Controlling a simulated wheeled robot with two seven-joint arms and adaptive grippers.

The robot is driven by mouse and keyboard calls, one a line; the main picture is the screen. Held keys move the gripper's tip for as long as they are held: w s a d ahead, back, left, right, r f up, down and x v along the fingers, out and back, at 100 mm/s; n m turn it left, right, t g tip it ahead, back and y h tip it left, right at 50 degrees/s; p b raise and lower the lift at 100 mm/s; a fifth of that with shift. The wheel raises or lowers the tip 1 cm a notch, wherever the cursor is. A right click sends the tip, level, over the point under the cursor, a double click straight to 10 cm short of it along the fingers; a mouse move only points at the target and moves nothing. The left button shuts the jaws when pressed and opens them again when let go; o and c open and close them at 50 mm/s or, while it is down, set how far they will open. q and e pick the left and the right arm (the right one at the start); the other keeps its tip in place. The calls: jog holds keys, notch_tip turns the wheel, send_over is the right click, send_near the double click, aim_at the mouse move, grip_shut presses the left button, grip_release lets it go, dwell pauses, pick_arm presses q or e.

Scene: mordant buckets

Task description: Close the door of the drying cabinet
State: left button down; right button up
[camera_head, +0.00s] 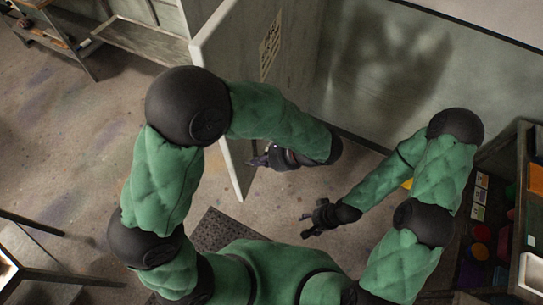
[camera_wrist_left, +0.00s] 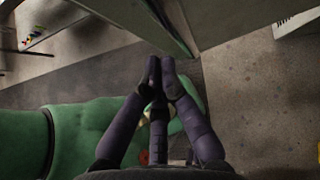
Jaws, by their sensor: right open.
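The cabinet door (camera_head: 228,60) is a tall pale panel standing open in the head view, with a paper notice on its right face. The rest of the drying cabinet cannot be told apart clearly from the grey-green panels behind. My left gripper (camera_head: 258,160) is beside the lower part of the door's free edge, on its right side; contact cannot be told. In the left wrist view, its dark fingers (camera_wrist_left: 161,68) come together at the tips with nothing seen between them, below a pale panel edge. My right gripper (camera_head: 312,218) is open and empty, lower and to the right, away from the door.
A low shelf (camera_head: 150,40) stands at the upper left. A dark rack with coloured items (camera_head: 480,235) stands at the right, near my right arm. A dark floor mat (camera_head: 225,228) lies below the door. The floor left of the door is mostly clear.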

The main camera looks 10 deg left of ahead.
aim_at(237, 159)
pick_arm(q)
jog(key=shift+w+a, duration=0.15)
jog(key=shift+a, duration=0.85)
jog(key=shift+w+a, duration=0.15)
jog(key=shift+a, duration=0.8)
jog(key=shift+a, duration=0.1)
